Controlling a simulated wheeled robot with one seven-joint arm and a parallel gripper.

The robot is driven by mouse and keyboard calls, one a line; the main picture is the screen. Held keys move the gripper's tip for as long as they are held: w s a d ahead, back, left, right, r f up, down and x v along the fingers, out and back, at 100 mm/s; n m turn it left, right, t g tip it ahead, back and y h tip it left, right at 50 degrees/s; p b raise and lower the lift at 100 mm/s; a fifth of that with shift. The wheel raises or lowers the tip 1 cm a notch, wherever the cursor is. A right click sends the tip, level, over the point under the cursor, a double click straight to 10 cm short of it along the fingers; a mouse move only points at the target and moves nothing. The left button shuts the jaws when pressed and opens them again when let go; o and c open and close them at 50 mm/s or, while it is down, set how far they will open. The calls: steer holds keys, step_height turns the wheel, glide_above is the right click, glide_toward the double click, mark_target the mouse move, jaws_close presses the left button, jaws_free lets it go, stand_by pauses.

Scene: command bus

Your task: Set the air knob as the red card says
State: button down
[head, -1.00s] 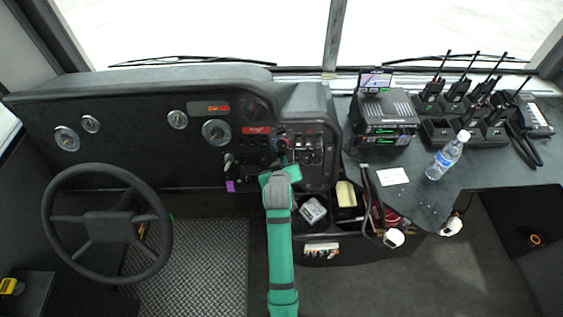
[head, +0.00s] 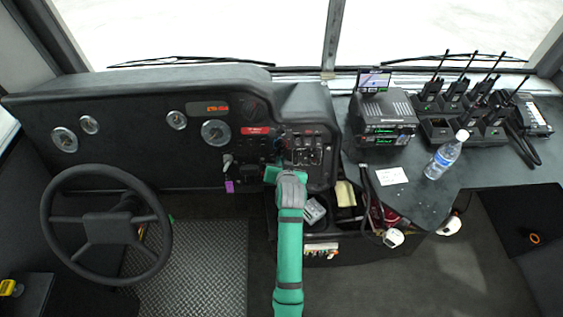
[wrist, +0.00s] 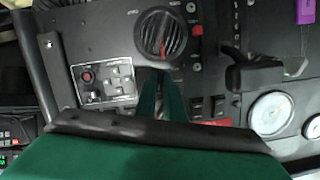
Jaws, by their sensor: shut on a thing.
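The air knob, a round black ridged dial (wrist: 168,32) with a red pointer mark, is at the top of the wrist view. Its small markings are too blurred to read. My gripper (wrist: 160,74) has its two green fingers close together at the dial's lower edge. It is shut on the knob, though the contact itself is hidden. In the head view my gripper (head: 272,172) is against the lower dash and hides the dial. A red card or label (head: 257,130) is on the dash above and left of it; its text is too small to read.
A switch panel with a red button (wrist: 105,80) is beside my fingers. A black lever (wrist: 250,75) and gauges (wrist: 270,112) are on the other side. The steering wheel (head: 106,225) stands left; a radio (head: 386,120) and bottle (head: 446,155) are on the right counter.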

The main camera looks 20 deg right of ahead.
steer(key=shift+s+f, duration=0.1)
steer(key=shift+f, duration=0.1)
steer(key=c, duration=1.9)
jaws_free()
steer(key=shift+r, duration=0.1)
steer(key=shift+o, duration=0.2)
steer(key=shift+r, duration=0.1)
steer(key=v, duration=1)
steer(key=shift+s, duration=0.3)
steer(key=shift+r, duration=0.15)
